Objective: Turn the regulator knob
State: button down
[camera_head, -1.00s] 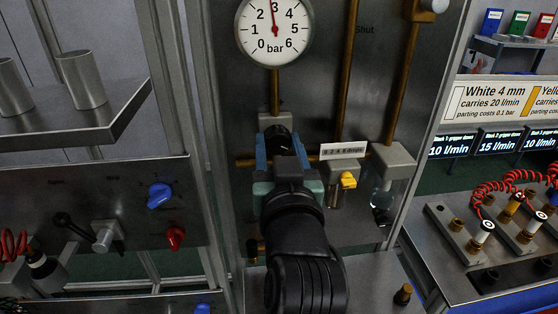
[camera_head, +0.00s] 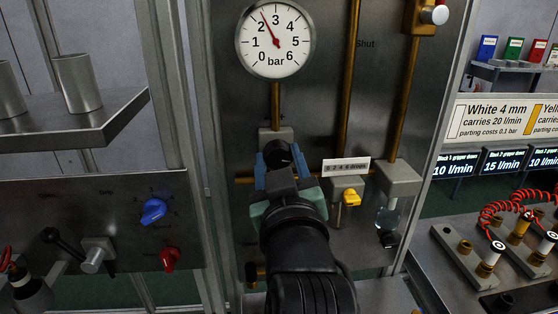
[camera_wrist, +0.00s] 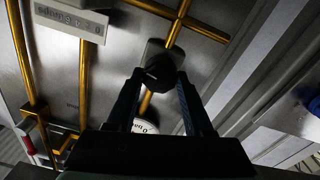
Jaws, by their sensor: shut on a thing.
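The regulator knob (camera_head: 278,150) is dark and sits on a grey regulator body (camera_head: 276,134) below the round pressure gauge (camera_head: 275,40). The red gauge needle points between 2 and 3 bar. My gripper (camera_head: 279,160) reaches up to the knob from below and is shut on it. In the wrist view the dark knob (camera_wrist: 160,72) lies between the two fingertips of my gripper (camera_wrist: 159,80), and the grey body shows behind it. The fingers hide part of the knob, and any mark on it is not readable.
A small yellow knob (camera_head: 351,198) under a printed label (camera_head: 346,167) and a clear-bowled unit (camera_head: 388,215) stand close on the right. Brass pipes (camera_head: 347,95) run up the panel. A control panel with a blue knob (camera_head: 153,211) and a red knob (camera_head: 169,258) is on the left.

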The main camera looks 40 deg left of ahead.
jog(key=shift+c, duration=1.4)
grip_release()
jog(key=shift+d, duration=0.1)
jog(key=p+v, duration=0.7)
jog(key=v, duration=0.5)
jog(key=shift+s+d+p, duration=0.2)
jog(key=shift+s+p, duration=0.15)
jog(key=shift+p, duration=0.05)
jog(key=shift+w, duration=0.1)
jog(key=w+d+r+m+t+h, duration=0.3)
jog(key=w+d+r+t, duration=0.15)
jog(key=r, duration=0.45)
jog(key=w+d+r+m+t+h, duration=0.3)
jog(key=d+r+t, duration=0.25)
jog(key=r, duration=0.25)
jog(key=s+d+r+m+t+h, duration=0.2)
jog(key=d+r+m+h, duration=0.1)
jog(key=r, duration=0.4)
jog(key=s+d+r+m+t+h, duration=0.2)
jog(key=d+r+m+t+h, duration=0.1)
jog(key=d+r, duration=0.3)
notch_tip(320, 180, up, 2)
jog(key=shift+d+r+m+h, duration=0.15)
jog(key=shift+d+m+h, duration=0.25)
jog(key=shift+h, duration=0.5)
